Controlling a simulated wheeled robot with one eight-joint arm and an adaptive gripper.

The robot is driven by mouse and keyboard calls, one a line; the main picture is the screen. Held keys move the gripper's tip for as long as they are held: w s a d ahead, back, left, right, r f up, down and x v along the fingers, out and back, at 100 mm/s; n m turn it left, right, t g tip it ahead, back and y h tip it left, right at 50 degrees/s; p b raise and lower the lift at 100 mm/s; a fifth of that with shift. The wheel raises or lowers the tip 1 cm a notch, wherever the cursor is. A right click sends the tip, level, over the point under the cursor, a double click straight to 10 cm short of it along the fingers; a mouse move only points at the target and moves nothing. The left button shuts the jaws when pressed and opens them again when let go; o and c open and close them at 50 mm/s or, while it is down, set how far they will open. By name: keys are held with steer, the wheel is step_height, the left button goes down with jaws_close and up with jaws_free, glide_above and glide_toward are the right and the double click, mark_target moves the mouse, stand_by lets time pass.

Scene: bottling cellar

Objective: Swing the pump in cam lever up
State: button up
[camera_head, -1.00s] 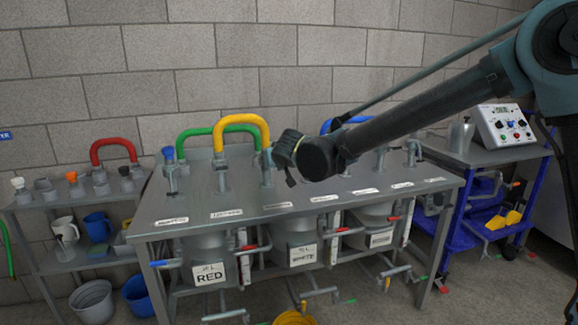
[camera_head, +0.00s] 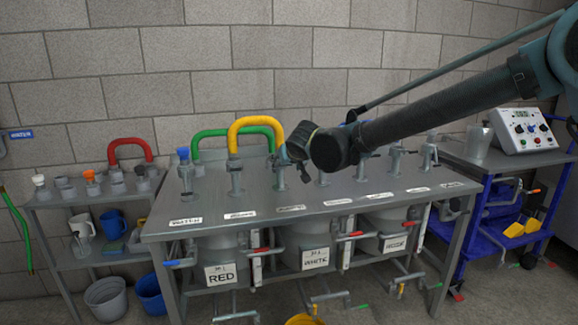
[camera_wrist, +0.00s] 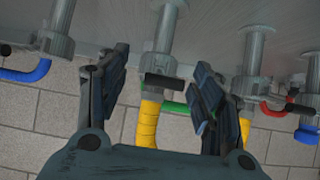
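My gripper (camera_wrist: 160,68) is open in the wrist view. Between its fingers, apparently farther off, is a grey pipe coupling (camera_wrist: 160,62) with a short black lever (camera_wrist: 161,80) across it and the yellow hose (camera_wrist: 148,122) below. I cannot read which port this is, so I cannot tell whether this is the pump in lever. In the head view my gripper (camera_head: 298,142) is above the steel bench, beside the right end of the yellow hose (camera_head: 254,122). My wrist hides part of that coupling.
The steel bench (camera_head: 350,208) carries a row of upright ports with small labels. A green hose (camera_head: 209,133) is behind the yellow one. A red hose (camera_head: 130,143) is on the left shelf. A control box (camera_head: 523,130) stands at right. The wrist view shows a blue hose (camera_wrist: 306,136).

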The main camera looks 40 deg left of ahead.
steer(key=shift+s, duration=0.1)
steer(key=v, duration=1.1)
steer(key=shift+d+r, duration=0.25)
steer(key=shift+d, duration=0.1)
stand_by(0.4)
